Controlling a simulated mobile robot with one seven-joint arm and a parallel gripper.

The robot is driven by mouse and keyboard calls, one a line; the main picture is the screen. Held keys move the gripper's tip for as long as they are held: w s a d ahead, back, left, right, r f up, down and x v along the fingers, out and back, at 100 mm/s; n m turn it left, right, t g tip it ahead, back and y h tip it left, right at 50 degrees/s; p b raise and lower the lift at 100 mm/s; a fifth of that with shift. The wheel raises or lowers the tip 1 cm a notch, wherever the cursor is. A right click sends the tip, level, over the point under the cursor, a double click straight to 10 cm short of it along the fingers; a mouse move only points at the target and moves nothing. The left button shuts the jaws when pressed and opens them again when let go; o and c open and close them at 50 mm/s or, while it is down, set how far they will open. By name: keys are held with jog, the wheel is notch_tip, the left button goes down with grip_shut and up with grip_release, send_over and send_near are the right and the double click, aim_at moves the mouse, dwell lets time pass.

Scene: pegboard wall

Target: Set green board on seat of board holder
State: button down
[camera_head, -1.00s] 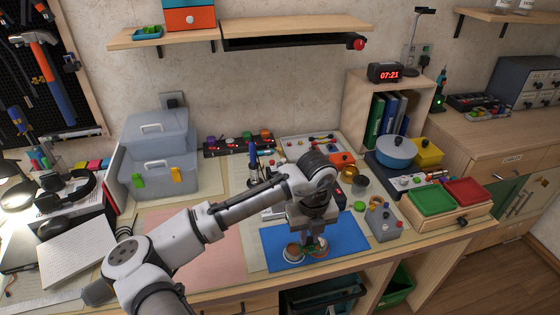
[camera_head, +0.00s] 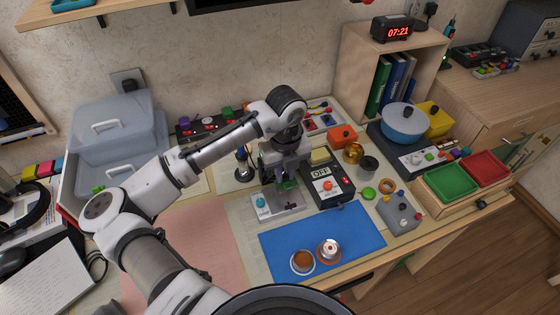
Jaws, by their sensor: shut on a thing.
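My gripper (camera_head: 287,183) points down over the back of the bench, behind the blue mat. It is shut on the green board (camera_head: 286,186), a small green piece mostly hidden by the fingers. Just below and in front of it is a flat grey fixture (camera_head: 283,205) with a white-and-blue block at its left end, which looks like the board holder. The board looks close above the fixture's back part. I cannot tell whether they touch, and the gripper hides part of the seat.
A dark box marked OFF (camera_head: 328,185) stands close on the right. Two small round cups (camera_head: 302,262) (camera_head: 328,250) sit on the blue mat (camera_head: 365,230). A thin dark stand (camera_head: 243,165) is close on the left. A grey box (camera_head: 403,215) stands further right.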

aim_at(285, 180)
jog(key=shift+s+f+b, duration=0.15)
jog(key=shift+f+b, duration=0.6)
jog(key=shift+f, duration=0.15)
jog(key=shift+f+b, duration=1.1)
jog(key=shift+f, duration=0.35)
jog(key=shift+f, duration=0.55)
jog(key=c, duration=1.3)
grip_release()
jog(key=shift+o, duration=0.2)
jog(key=shift+r+p, duration=2.1)
jog(key=shift+r, duration=0.95)
